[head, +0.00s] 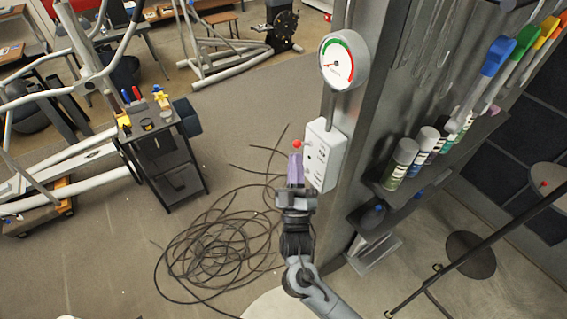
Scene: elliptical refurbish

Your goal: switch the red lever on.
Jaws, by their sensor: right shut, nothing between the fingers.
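The red lever (297,144) is a small red knob on the left side of a white control box (325,154), which is fixed to a grey pillar. My right gripper (295,160) has purple fingers and is shut and empty. Its tips are just below the red knob in the picture; whether they touch it I cannot tell. Above the box, a round gauge (343,61) with a green and red scale is joined to it by a conduit. My left gripper is not in view.
A shelf with spray cans (399,164) and colored-handled tools stands right of the pillar. A coiled black cable (215,250) lies on the floor. A small black cart (165,150) with tools and an elliptical machine are at left.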

